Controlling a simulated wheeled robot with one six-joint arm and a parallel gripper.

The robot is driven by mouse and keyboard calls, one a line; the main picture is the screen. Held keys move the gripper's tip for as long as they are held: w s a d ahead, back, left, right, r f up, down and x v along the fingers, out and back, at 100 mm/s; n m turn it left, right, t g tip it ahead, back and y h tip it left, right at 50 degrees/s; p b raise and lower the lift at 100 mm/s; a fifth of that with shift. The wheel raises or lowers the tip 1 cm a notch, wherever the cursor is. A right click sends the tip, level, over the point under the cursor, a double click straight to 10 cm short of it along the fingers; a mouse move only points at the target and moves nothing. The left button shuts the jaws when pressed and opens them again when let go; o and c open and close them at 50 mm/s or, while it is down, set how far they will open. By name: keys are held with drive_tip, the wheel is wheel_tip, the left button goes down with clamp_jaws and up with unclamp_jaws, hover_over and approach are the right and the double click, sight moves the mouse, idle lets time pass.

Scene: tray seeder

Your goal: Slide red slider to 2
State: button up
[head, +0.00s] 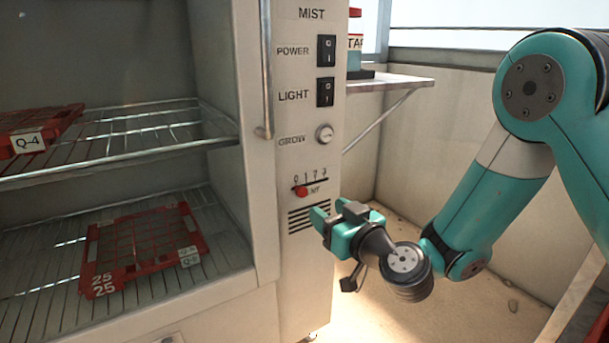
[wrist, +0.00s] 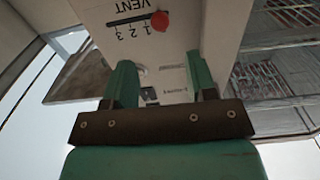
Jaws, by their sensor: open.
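The red slider (head: 301,191) is a round knob on a short horizontal slot in the cabinet's front panel, under a scale marked 0 to 3. It sits at the low end, near 0. In the wrist view the red slider (wrist: 159,21) shows upside down, beside the 1, with 2 and 3 farther left. My gripper (head: 320,213) is open and empty, just below and right of the knob in the head view. In the wrist view my gripper (wrist: 160,75) has its two teal fingers spread, with the knob beyond their tips and about midway between them. They appear apart from it.
Above the slider are a grow dial (head: 324,134), a light switch (head: 325,92) and a power switch (head: 326,50). Vent slits (head: 308,217) lie just below. The open cabinet at left holds red trays (head: 103,284) on wire shelves.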

sight(304, 193)
drive_tip(key=p+x, duration=0.7)
drive_tip(key=p, duration=0.1)
drive_tip(key=shift+w+a+r, duration=0.15)
drive_tip(key=shift+w+a, duration=0.05)
drive_tip(key=shift+a, duration=0.05)
drive_tip(key=shift+f+p+x, duration=0.2)
drive_tip(key=shift+p+x, duration=0.5)
drive_tip(key=shift+x, duration=0.25)
clamp_jaws()
drive_tip(key=shift+w+f, duration=0.1)
